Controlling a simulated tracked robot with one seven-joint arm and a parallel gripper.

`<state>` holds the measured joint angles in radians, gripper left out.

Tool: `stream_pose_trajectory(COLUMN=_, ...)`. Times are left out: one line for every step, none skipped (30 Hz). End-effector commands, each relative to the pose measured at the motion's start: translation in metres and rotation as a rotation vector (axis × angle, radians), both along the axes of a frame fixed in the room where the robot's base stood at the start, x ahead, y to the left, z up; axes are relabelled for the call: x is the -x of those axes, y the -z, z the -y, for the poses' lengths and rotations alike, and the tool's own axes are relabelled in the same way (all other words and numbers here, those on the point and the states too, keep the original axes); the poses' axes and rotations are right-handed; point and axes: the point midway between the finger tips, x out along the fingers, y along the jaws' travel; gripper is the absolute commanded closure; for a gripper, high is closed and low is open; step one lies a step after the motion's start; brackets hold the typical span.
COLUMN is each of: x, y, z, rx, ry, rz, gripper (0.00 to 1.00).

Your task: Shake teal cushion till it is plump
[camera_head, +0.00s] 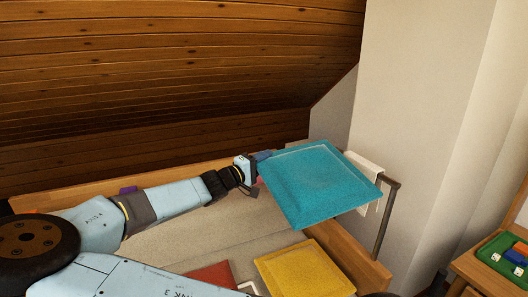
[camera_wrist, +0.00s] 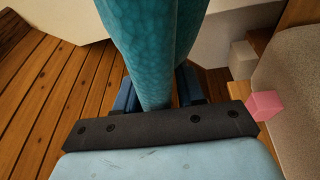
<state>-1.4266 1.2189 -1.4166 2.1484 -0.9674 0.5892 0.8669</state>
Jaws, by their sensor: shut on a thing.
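The teal cushion (camera_head: 318,184) is a square with a pale piped edge, held up in the air and tilted in the head view. My gripper (camera_head: 262,161) is shut on its left edge. In the wrist view the teal cushion (camera_wrist: 150,45) rises from between the two blue fingers of my gripper (camera_wrist: 160,90), pinched narrow near them and wider above. The cushion hides part of what lies behind it.
A wooden-framed bench with a grey pad (camera_head: 205,235) lies below. A yellow cushion (camera_head: 305,270) and a red cushion (camera_head: 212,277) rest on it. A metal rail (camera_head: 385,220) with white cloth (camera_head: 366,172) stands right. A sloped timber ceiling (camera_head: 180,70) hangs close above. A green tray (camera_head: 505,262) sits far right.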

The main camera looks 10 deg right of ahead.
Motion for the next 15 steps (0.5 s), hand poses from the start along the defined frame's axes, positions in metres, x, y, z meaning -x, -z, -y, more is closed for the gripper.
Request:
stream_pose_trajectory(x=0.001, y=-0.018, z=0.001, rx=-0.008, ry=0.001, rz=0.009, gripper=1.00)
stream_pose_trajectory(x=0.001, y=-0.035, z=0.001, rx=-0.010, ry=0.000, rz=0.011, gripper=1.00)
stream_pose_trajectory(x=0.001, y=-0.055, z=0.001, rx=-0.012, ry=0.000, rz=0.012, gripper=1.00)
stream_pose_trajectory(x=0.001, y=-0.067, z=0.001, rx=-0.011, ry=0.000, rz=0.011, gripper=1.00)
stream_pose_trajectory(x=0.001, y=-0.073, z=0.000, rx=-0.009, ry=0.001, rz=0.009, gripper=1.00)
stream_pose_trajectory(x=0.001, y=-0.075, z=0.001, rx=-0.004, ry=0.001, rz=0.006, gripper=1.00)
stream_pose_trajectory(x=0.001, y=-0.068, z=0.000, rx=0.000, ry=0.002, rz=0.002, gripper=1.00)
stream_pose_trajectory(x=0.001, y=-0.054, z=0.000, rx=0.004, ry=0.002, rz=-0.001, gripper=1.00)
stream_pose_trajectory(x=0.000, y=-0.032, z=0.000, rx=0.007, ry=0.003, rz=-0.003, gripper=1.00)
stream_pose_trajectory(x=0.000, y=-0.018, z=0.001, rx=0.007, ry=0.003, rz=-0.003, gripper=1.00)
stream_pose_trajectory(x=0.000, y=-0.008, z=0.001, rx=0.006, ry=0.003, rz=-0.001, gripper=1.00)
stream_pose_trajectory(x=0.000, y=-0.002, z=0.001, rx=0.002, ry=0.002, rz=0.001, gripper=1.00)
stream_pose_trajectory(x=0.001, y=-0.003, z=0.001, rx=-0.001, ry=0.002, rz=0.004, gripper=1.00)
stream_pose_trajectory(x=0.001, y=-0.013, z=0.001, rx=-0.006, ry=0.001, rz=0.007, gripper=1.00)
stream_pose_trajectory(x=0.001, y=-0.035, z=0.001, rx=-0.010, ry=0.000, rz=0.011, gripper=1.00)
